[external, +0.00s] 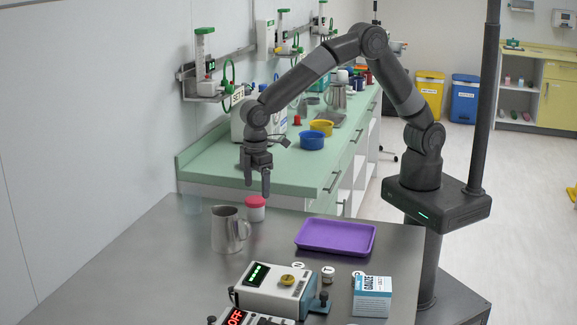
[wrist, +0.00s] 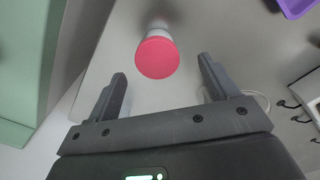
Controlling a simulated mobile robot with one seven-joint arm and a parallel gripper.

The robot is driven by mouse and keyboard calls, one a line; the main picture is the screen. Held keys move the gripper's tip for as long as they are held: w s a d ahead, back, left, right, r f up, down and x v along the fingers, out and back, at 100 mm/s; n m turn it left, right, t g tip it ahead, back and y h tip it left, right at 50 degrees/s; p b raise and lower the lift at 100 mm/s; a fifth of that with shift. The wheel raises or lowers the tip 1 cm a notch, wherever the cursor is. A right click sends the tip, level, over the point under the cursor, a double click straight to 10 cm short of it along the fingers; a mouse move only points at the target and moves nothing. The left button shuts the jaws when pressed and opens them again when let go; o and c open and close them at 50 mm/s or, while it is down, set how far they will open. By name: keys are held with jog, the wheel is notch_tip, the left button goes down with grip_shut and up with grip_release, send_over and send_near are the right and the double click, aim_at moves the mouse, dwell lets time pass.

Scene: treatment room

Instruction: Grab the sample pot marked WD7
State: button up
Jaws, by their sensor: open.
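A small white sample pot with a pinkish-red lid (external: 256,208) stands upright on the grey metal table, near its far left edge. In the wrist view its round lid (wrist: 157,57) shows just beyond the fingertips, roughly centred between them. No marking is readable on it, so I cannot tell whether it says WD7. My gripper (external: 257,188) points down above the pot, its fingers apart and empty. In the wrist view the open fingers (wrist: 161,70) are spread wider than the lid, with nothing between them.
A steel jug (external: 229,232) stands close to the pot, at its front left. A purple tray (external: 336,236) lies to the right. A white device (external: 276,290) and a gauze box (external: 372,296) are nearer the front. A green counter (external: 215,170) lies behind.

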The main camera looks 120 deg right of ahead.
aim_at(255, 199)
jog(key=f, duration=0.7)
jog(key=shift+w+d+f, duration=0.25)
jog(key=shift+f, duration=0.05)
jog(key=shift+c, duration=0.2)
jog(key=c, duration=1)
jog(key=shift+r, duration=0.15)
